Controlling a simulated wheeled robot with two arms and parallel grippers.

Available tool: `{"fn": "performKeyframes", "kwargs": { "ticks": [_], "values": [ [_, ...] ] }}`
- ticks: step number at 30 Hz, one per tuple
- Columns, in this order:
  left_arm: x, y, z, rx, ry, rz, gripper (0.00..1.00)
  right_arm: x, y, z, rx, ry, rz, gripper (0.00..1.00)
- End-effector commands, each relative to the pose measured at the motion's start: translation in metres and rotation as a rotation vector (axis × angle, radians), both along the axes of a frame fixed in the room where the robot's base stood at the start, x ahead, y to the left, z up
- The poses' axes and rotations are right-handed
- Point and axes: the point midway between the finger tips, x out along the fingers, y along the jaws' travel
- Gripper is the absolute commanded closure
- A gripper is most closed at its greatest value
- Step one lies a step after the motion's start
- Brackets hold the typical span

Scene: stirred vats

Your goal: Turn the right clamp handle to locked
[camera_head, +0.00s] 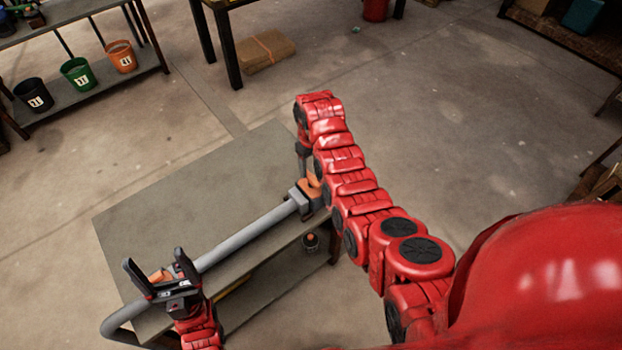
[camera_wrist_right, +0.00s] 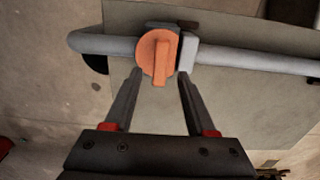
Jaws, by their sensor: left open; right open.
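The right clamp handle (camera_wrist_right: 159,58) is an orange disc with a raised bar, mounted on the grey pipe (camera_wrist_right: 250,61). In the right wrist view its bar runs roughly across the pipe. My right gripper (camera_wrist_right: 160,73) is open, its fingertips on either side of the bar's lower end; contact cannot be told. In the head view only part of this orange clamp (camera_head: 313,184) shows beside my right arm, which hides much of that gripper. My left gripper (camera_head: 154,257) is open at the pipe's left part, near another orange piece (camera_head: 160,275).
The pipe lies along a grey table (camera_head: 180,200) with a lower shelf. A small dark container (camera_head: 311,241) stands below the pipe's right end. A shelf with black, green and orange buckets (camera_head: 77,73) stands back left. The floor at right is largely clear.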

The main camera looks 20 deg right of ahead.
Motion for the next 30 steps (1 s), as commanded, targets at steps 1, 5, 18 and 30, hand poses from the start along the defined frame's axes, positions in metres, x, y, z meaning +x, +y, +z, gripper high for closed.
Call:
{"fn": "performKeyframes", "kwargs": {
  "ticks": [1, 5, 18, 30],
  "values": [
    [0.000, 0.000, 0.006, 0.000, 0.000, 0.000, 0.18, -0.003, 0.000, -0.006, 0.000, 0.011, 0.000, 0.44],
    [0.000, 0.000, 0.010, 0.000, 0.001, 0.000, 0.18, -0.002, 0.000, -0.024, 0.000, 0.008, 0.000, 0.44],
    [0.000, 0.000, 0.009, 0.000, 0.001, 0.000, 0.18, 0.000, 0.000, -0.056, -0.001, 0.002, 0.000, 0.44],
    [0.000, 0.000, 0.009, 0.000, 0.001, 0.000, 0.18, 0.000, 0.000, -0.059, 0.001, 0.001, -0.001, 0.51]
  ]
}}
